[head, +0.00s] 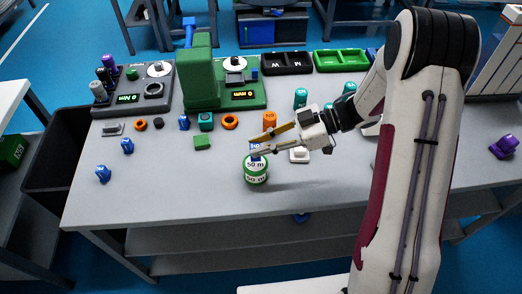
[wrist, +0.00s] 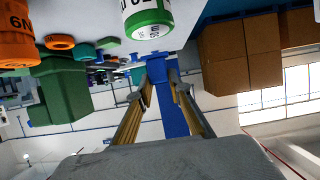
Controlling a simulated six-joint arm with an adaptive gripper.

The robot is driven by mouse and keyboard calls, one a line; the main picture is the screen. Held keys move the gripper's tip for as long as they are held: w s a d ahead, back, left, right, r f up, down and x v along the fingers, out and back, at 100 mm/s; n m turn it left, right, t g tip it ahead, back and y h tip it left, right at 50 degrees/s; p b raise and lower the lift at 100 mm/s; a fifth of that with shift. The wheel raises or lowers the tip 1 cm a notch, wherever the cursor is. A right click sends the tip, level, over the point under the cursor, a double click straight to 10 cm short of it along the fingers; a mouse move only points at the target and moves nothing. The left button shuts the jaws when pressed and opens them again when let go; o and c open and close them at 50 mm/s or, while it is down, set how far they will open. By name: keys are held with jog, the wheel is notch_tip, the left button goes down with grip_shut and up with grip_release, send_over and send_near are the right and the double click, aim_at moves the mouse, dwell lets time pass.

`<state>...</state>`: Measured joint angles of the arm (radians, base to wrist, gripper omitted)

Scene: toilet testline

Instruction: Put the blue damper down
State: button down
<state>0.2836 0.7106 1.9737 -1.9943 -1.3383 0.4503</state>
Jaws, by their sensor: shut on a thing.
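The blue damper (head: 255,149) is between the gold fingers of my gripper (head: 262,142) in the head view, over the front middle of the table. In the wrist view, the blue damper (wrist: 171,112) shows as a long blue piece between the fingertips (wrist: 163,84). My gripper is shut on it. A green and white cylinder marked "50 m" (head: 256,170) stands on the table right by the damper's lower end; the cylinder also shows in the wrist view (wrist: 148,22). I cannot tell whether the damper touches it.
Similar small blue pieces stand at the left (head: 127,146) and front left (head: 103,175). Orange and teal parts, a white block (head: 299,155) and a green block (head: 202,142) lie nearby. Green test machine (head: 199,75) stands behind. The table front (head: 180,205) is clear.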

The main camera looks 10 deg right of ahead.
jog(key=shift+f, duration=1.5)
jog(key=shift+f, duration=0.15)
jog(key=c, duration=1.8)
grip_release()
jog(key=shift+c, duration=0.2)
jog(key=shift+d+r, duration=0.25)
jog(key=v, duration=1.1)
jog(key=shift+d, duration=0.3)
jog(key=shift+w+r, duration=0.1)
